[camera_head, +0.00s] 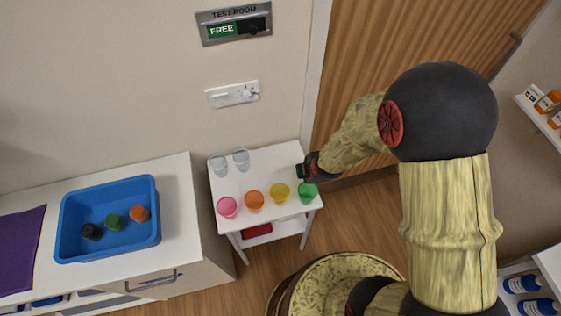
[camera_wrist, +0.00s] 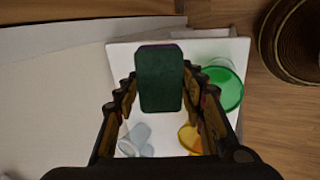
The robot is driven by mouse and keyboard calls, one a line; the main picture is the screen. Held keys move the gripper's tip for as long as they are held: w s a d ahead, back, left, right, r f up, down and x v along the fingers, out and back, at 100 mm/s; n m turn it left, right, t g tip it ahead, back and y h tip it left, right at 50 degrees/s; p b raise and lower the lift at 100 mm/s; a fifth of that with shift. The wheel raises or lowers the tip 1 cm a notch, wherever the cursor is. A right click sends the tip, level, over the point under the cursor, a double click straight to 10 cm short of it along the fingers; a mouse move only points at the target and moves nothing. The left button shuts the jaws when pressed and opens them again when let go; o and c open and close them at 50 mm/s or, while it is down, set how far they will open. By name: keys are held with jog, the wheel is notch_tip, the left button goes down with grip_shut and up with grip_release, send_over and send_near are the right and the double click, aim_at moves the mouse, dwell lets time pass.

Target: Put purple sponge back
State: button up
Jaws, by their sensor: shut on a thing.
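My gripper (camera_head: 306,170) is over the right part of the small white table (camera_head: 270,173), behind the green cup. In the wrist view, my gripper (camera_wrist: 160,85) is shut on a dark green block (camera_wrist: 160,78), which stands between its fingers and above the white tabletop. A bit of this block also shows at the gripper's tip in the head view (camera_head: 300,171).
Pink (camera_head: 227,207), orange (camera_head: 254,200), yellow (camera_head: 280,193) and green (camera_head: 308,192) cups line the table's front. Clear cups (camera_head: 241,159) stand at the back. A blue tray (camera_head: 158,233) with small items and a purple mat (camera_head: 20,247) lie on the left counter.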

jog(key=shift+g, duration=0.8)
jog(key=shift+s+a+r, duration=0.1)
jog(key=shift+s+a, duration=0.2)
jog(key=shift+s, duration=0.35)
jog(key=shift+s+a+r, duration=0.1)
jog(key=shift+s+a, duration=0.2)
jog(key=shift+s, duration=0.35)
jog(key=shift+s+a+r, duration=0.1)
jog(key=shift+s+a, duration=0.2)
jog(key=shift+s, duration=0.35)
jog(key=shift+s, duration=0.1)
